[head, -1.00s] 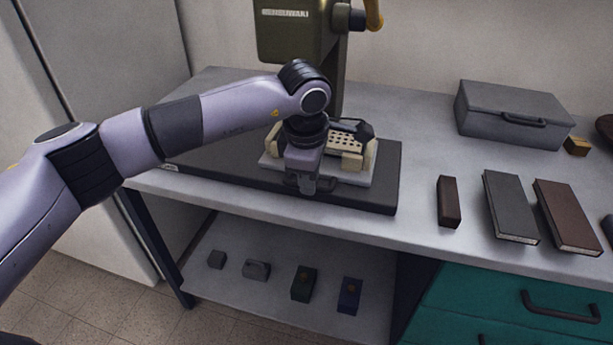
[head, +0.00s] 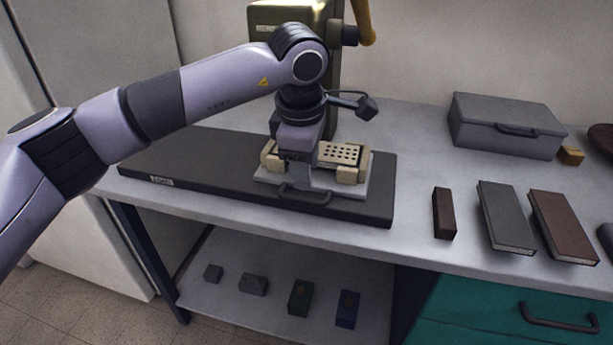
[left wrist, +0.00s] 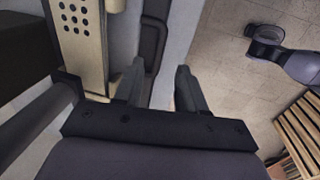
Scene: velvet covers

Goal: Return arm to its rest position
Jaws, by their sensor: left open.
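My left arm (head: 225,95) comes in from the left and bends down over the press on the bench. My left gripper (head: 298,182) hangs at the front left of the cream perforated fixture (head: 341,152), which sits on a pale plate on the dark press base (head: 190,165). In the left wrist view the gripper's two fingers (left wrist: 160,85) are apart with nothing between them. The dark handle (left wrist: 152,40) at the plate's front shows just beyond them, and the perforated fixture (left wrist: 80,30) is to the left.
The olive press column (head: 290,18) stands behind the gripper. A grey case (head: 505,125), a dark bar (head: 444,212) and two books (head: 505,215) lie at right on the bench (head: 410,150). Small blocks (head: 300,297) are on the lower shelf. The floor in front is clear.

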